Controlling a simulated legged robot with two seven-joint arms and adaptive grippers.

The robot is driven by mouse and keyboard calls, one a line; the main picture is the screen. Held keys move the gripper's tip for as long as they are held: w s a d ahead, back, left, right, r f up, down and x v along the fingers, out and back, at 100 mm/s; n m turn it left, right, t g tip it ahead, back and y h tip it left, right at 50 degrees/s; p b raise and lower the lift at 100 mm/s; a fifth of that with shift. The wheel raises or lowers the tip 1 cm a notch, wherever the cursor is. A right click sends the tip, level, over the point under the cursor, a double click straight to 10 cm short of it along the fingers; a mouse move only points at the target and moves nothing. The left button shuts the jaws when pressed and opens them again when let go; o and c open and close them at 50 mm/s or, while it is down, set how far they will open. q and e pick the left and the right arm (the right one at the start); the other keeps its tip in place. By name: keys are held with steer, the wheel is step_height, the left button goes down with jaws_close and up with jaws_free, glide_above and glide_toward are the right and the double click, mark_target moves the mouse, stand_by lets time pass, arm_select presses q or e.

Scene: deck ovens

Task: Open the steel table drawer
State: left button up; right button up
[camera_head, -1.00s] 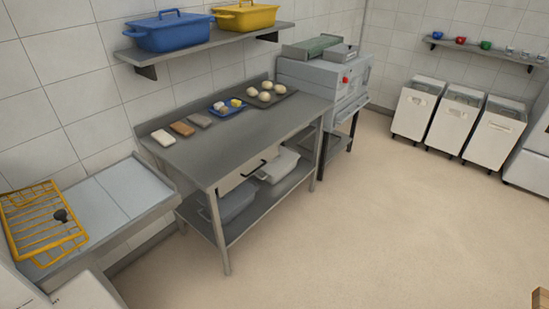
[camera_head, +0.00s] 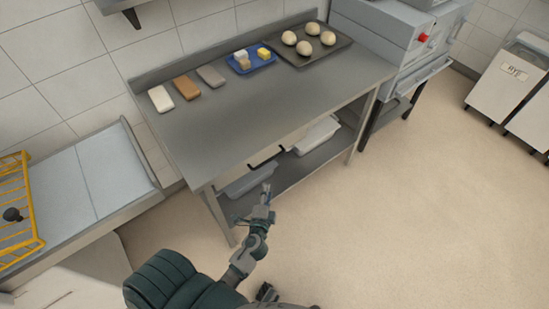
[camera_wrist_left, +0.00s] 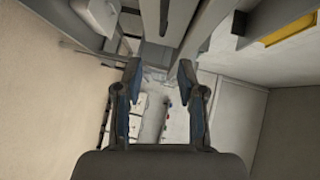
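The steel table (camera_head: 250,110) stands against the wall in the head view. Its drawer front (camera_head: 292,138) lies under the top's front edge, with a black bar handle (camera_head: 268,154). The drawer looks closed. My left gripper (camera_head: 266,190) is in front of the table, just below the handle in the picture and apart from it. In the left wrist view its two fingers (camera_wrist_left: 160,75) are spread with nothing between them.
Dough balls on a dark tray (camera_head: 341,46), a blue tray (camera_head: 236,70) and several blocks lie on the tabletop. Grey and white bins (camera_head: 318,132) sit on the lower shelf. An oven (camera_head: 385,32) stands right of the table. The floor in front is clear.

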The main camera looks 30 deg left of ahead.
mark_target(271, 159)
arm_select(q)
steer(key=x, duration=1.7)
steer(key=shift+s+a+r, duration=0.1)
steer(key=shift+a+r, duration=0.2)
steer(key=shift+a+f, duration=0.1)
steer(key=shift+a, duration=0.5)
jaws_close()
steer(key=shift+d, duration=0.2)
arm_select(e)
steer(key=shift+w+a+r, duration=0.1)
steer(key=shift+a+r, duration=0.25)
steer(key=shift+r, duration=0.1)
